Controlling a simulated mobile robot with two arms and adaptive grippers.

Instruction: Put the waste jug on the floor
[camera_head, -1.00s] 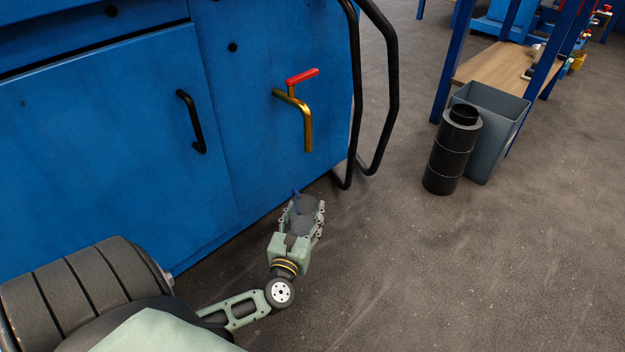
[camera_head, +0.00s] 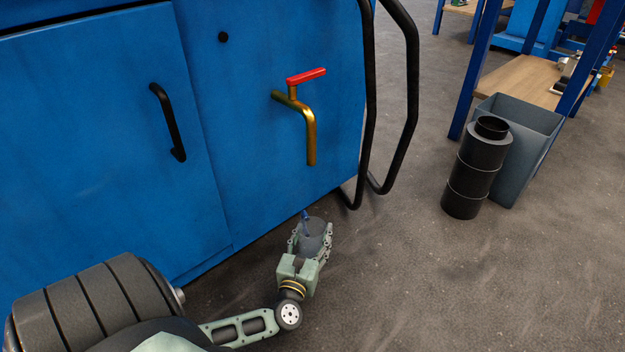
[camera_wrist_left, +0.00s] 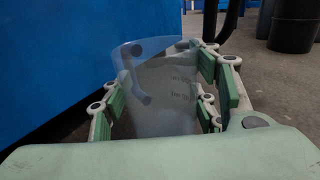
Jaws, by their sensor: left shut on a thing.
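The waste jug (camera_head: 313,232) is a clear, greyish measuring jug with a blue part on its far side. My left gripper (camera_head: 311,244) is shut on it, with a finger on each side. In the left wrist view the jug (camera_wrist_left: 160,90) stands about upright between the green finger pads of the gripper (camera_wrist_left: 175,105), and markings show on its wall. The jug is low, in front of the blue cabinet and below the brass tap. I cannot tell whether its base touches the floor (camera_head: 400,290). My right gripper is not in view.
The blue cabinet (camera_head: 90,110) has a brass tap (camera_head: 309,130) with a red lever and black tube rails (camera_head: 411,90) at its right edge. A black duct-like cylinder (camera_head: 475,170) and a grey bin (camera_head: 525,125) stand at right. Open floor lies between.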

